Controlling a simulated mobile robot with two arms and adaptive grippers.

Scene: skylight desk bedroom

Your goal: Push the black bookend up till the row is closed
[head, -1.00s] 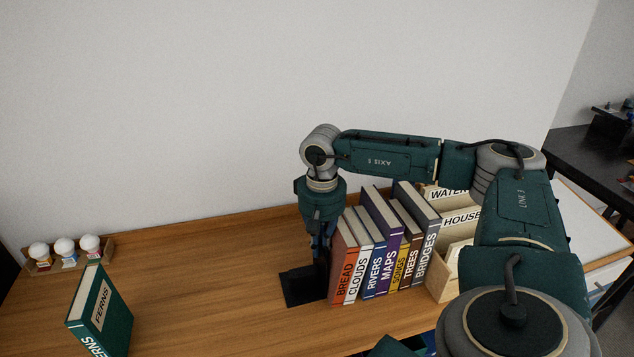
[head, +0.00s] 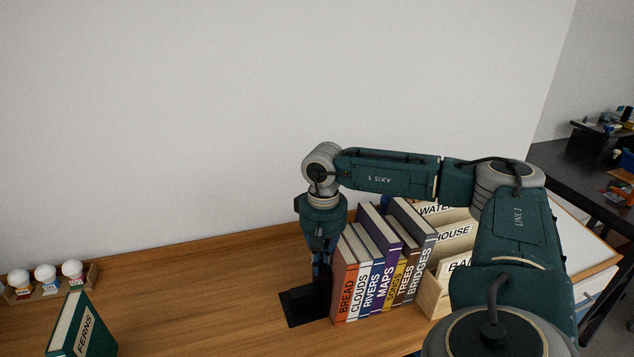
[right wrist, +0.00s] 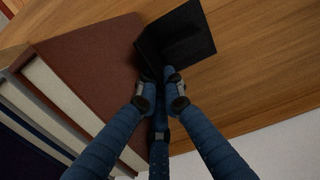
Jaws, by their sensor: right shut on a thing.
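The black bookend (head: 303,306) stands on the wooden desk at the left end of the book row; its flat foot reaches left. It also shows in the right wrist view (right wrist: 180,40). My right gripper (head: 321,272) points down and is shut on the bookend's upright, beside the red-brown BREAD book (head: 346,290). The fingers hide part of the upright. The row runs right through CLOUDS, RIVERS, MAPS (head: 384,285), SONGS and TREES to the grey BRIDGES book (head: 420,265). The spines look close together; I cannot tell whether every book touches. My left gripper is out of view.
A light wooden file box (head: 433,295) with labelled dividers stands right of BRIDGES. A green FERNS book (head: 82,325) stands apart at the left. A small rack with white-topped figures (head: 45,279) is behind it. The desk between FERNS and the bookend is clear.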

